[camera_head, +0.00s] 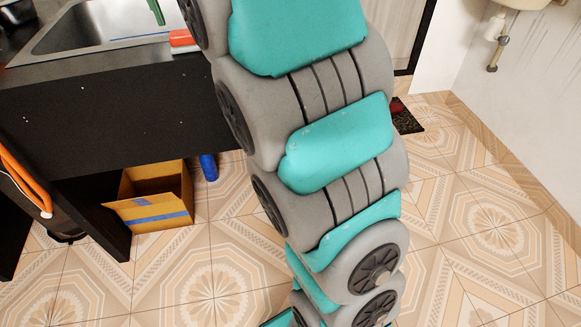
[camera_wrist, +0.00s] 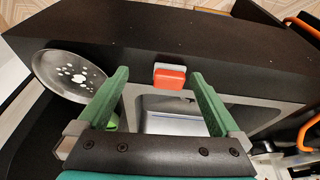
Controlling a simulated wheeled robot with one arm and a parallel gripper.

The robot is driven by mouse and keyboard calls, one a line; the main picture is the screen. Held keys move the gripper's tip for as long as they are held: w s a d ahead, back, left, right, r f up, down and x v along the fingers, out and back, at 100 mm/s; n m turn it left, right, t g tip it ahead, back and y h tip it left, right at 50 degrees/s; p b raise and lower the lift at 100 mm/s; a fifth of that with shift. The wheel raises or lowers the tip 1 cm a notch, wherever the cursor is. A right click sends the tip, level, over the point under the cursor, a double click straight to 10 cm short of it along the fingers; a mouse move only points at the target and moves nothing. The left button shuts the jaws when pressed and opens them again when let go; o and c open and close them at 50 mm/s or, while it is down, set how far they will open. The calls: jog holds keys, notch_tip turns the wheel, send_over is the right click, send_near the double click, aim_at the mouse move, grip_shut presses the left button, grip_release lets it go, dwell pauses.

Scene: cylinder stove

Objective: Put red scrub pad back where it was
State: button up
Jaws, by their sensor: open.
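The red scrub pad (camera_head: 181,38) lies on the dark counter beside the sink in the head view, with a pale layer along one side. In the wrist view the red scrub pad (camera_wrist: 170,79) sits at the edge of the sink. My gripper (camera_wrist: 160,75) is open and empty, its two green fingers spread to either side of the pad in the picture. I cannot tell how far above the pad the fingers are. In the head view only a green finger (camera_head: 157,12) shows at the top, over the sink; the rest is hidden.
The steel sink (camera_head: 88,31) is set into the dark counter (camera_head: 110,105). A round metal pan (camera_wrist: 70,75) with white spots lies left of the fingers. A cardboard box (camera_head: 160,215) and a blue object (camera_head: 208,167) stand on the floor below. Counter beyond the pad is clear.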

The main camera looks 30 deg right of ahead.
jog(key=s+f+n+g, duration=0.1)
jog(key=s+f+g, duration=0.1)
jog(key=s+f, duration=1.2)
jog(key=s+f+n+g+y, duration=0.1)
jog(key=s+f+n+g, duration=0.1)
jog(key=s+f, duration=1.3)
jog(key=s+g, duration=0.1)
jog(key=s, duration=0.5)
jog(key=shift+d, duration=0.2)
